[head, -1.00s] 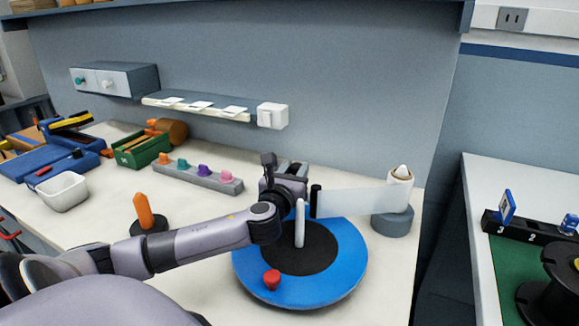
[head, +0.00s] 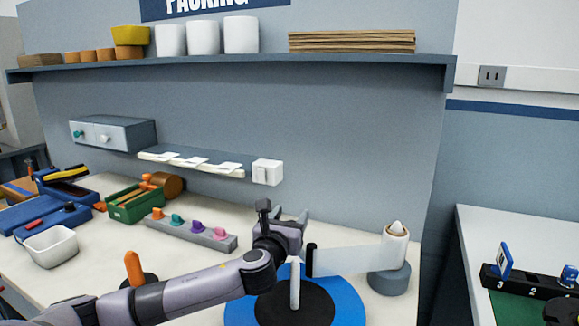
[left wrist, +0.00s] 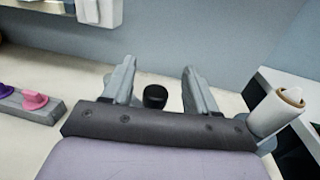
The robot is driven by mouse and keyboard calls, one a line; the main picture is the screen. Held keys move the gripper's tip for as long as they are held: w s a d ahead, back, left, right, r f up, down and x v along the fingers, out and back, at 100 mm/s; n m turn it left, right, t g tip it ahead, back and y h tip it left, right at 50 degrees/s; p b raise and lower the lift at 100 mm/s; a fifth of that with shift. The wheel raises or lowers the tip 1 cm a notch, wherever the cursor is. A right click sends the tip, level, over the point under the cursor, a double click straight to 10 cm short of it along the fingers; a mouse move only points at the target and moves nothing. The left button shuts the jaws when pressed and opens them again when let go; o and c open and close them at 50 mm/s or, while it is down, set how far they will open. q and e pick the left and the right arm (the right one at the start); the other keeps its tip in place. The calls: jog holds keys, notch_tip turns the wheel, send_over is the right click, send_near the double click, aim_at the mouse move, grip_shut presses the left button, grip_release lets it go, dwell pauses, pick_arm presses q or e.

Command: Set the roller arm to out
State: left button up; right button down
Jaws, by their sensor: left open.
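A black upright roller (head: 311,260) stands behind the blue turntable, at the left end of a white film strip (head: 350,260). The strip runs to a white roll (head: 396,245) on a grey round base. I cannot make out the arm that carries the roller. My left gripper (head: 283,213) is open, just left of the roller in the head view. In the left wrist view, a round black top (left wrist: 155,96), apparently the roller's, shows between the two spread fingers (left wrist: 155,85), touching neither. My right gripper is not in view.
A blue turntable (head: 347,305) with a black centre and a white post (head: 295,286) lies beneath the gripper. A grey strip with coloured knobs (head: 191,229) is to the left. An orange handle (head: 134,268) stands beside my left arm. A wall shelf (head: 230,65) runs above.

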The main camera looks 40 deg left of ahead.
pick_arm(q)
notch_tip(320, 180, up, 17)
jog(key=p, duration=0.2)
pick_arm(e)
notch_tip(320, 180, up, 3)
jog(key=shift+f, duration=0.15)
pick_arm(q)
jog(key=shift+c, duration=0.3)
